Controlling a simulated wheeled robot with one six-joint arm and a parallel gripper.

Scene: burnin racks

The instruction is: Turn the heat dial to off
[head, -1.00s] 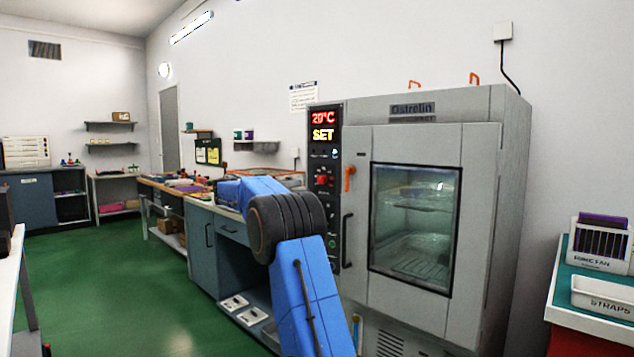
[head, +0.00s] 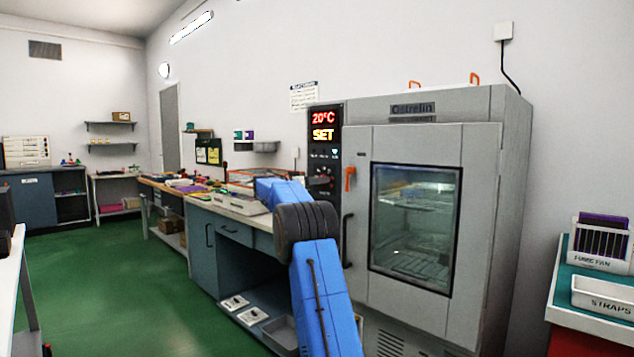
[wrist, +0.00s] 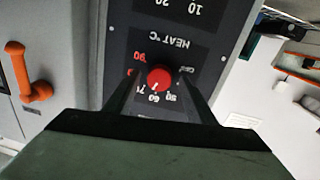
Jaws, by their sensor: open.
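The heat dial (wrist: 159,78) is a red round knob on a dark panel, seen upside down in the wrist view under the label HEAT °C. Numbers such as 60 and 90 ring it. The small print at its right is too blurred to read surely, and I cannot tell where the dial points. My gripper (wrist: 159,84) is open, with one dark finger on each side of the dial. Whether the fingers touch it is not clear.
The grey oven (head: 487,240) has a shut windowed door and an orange handle (head: 350,178), which also shows in the wrist view (wrist: 28,75). The display (head: 323,126) reads 20°C and SET. A bench (head: 205,233) stands left of the oven. Green floor is clear at the left.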

